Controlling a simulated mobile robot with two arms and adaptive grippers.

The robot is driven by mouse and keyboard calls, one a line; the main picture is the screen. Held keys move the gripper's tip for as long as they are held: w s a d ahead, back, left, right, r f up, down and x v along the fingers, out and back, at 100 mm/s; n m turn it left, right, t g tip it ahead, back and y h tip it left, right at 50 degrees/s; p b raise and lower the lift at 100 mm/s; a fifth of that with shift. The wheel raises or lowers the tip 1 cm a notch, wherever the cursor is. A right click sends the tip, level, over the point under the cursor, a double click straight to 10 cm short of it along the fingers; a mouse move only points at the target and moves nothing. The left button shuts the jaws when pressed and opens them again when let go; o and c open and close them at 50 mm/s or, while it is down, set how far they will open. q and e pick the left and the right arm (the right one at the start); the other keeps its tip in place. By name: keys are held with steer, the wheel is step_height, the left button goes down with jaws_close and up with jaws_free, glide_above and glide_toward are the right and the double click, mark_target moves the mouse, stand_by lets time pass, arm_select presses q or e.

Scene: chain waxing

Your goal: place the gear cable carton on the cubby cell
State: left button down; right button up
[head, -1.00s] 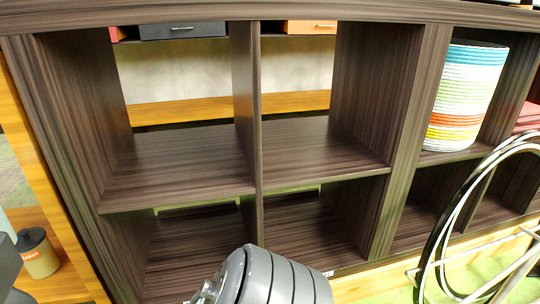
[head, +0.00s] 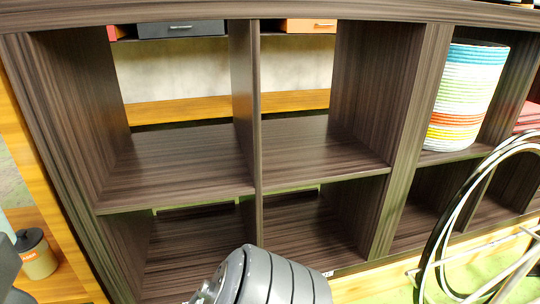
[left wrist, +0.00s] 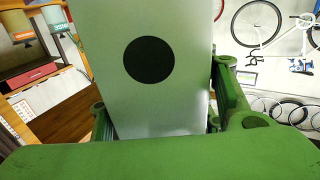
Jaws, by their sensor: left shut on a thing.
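A pale grey-green carton with a black round dot (left wrist: 150,85) fills the middle of the left wrist view. My green left gripper (left wrist: 165,118) is shut on it, with a finger on either side; the carton's far end runs out of the picture. The dark wood cubby unit (head: 243,100) fills the head view. Its two upper left cells, with floors at left (head: 175,165) and right (head: 315,150), are empty. The lower cells below them also look empty. Neither the carton nor my gripper shows in the head view, and my right gripper is not in view.
A striped woven basket (head: 468,95) stands in the upper right cell. A wheel (head: 440,230) and a metal rack stand before the unit at the right. A dark-lidded canister (head: 37,255) is at lower left. My grey arm link covers part of the bottom middle.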

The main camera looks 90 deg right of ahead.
arm_select(q)
steer(key=a+r+y, duration=0.1)
steer(key=w+a+r+n+y, duration=0.1)
steer(key=a+r+n+y, duration=0.1)
steer(key=shift+w+a+r, duration=0.3)
steer(key=shift+a, duration=0.05)
steer(key=shift+t, duration=0.3)
